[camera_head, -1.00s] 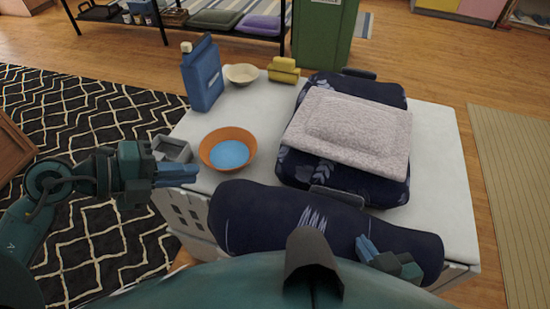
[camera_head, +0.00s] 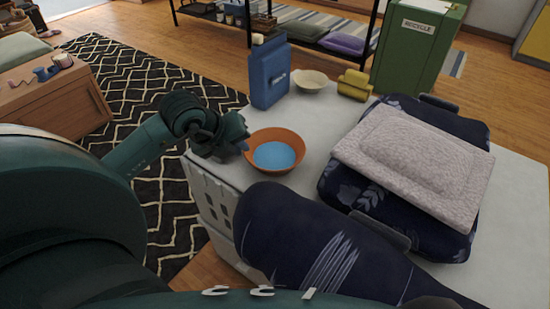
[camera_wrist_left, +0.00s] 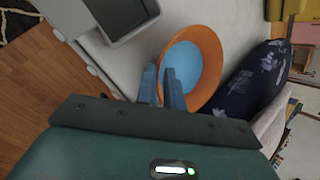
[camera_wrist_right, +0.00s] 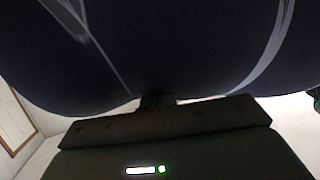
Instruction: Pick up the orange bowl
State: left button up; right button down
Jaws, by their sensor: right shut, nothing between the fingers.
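The orange bowl (camera_head: 288,165) stands upright on the white tabletop and looks light blue inside. In the head view my left gripper (camera_head: 240,148) is at its left rim, partly hidden by its own wrist. In the left wrist view the two blue fingers (camera_wrist_left: 160,88) are apart, with a narrow gap, on either side of the near part of the bowl's rim (camera_wrist_left: 210,50). I cannot tell whether they touch it. My right gripper (camera_wrist_right: 157,100) is shut and empty, close to the dark blue bag in the right wrist view; the head view does not show it.
A dark blue bag (camera_head: 330,245) lies close in front of the bowl. A suitcase with a pale folded cushion (camera_head: 415,160) is on the right. A blue carton (camera_head: 270,75), a cream bowl (camera_head: 310,80) and a yellow item (camera_head: 354,84) stand behind.

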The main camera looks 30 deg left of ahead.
aim_at(249, 155)
pick_arm(q)
jog(key=x, duration=0.3)
jog(key=b+x, duration=0.1)
jog(key=shift+s+d+f, duration=0.2)
jog(key=shift+d+f, duration=0.1)
jog(key=shift+d, duration=0.1)
jog(key=shift+w+f, duration=0.35)
jog(key=shift+f, duration=0.1)
jog(key=shift+c, duration=0.5)
grip_shut()
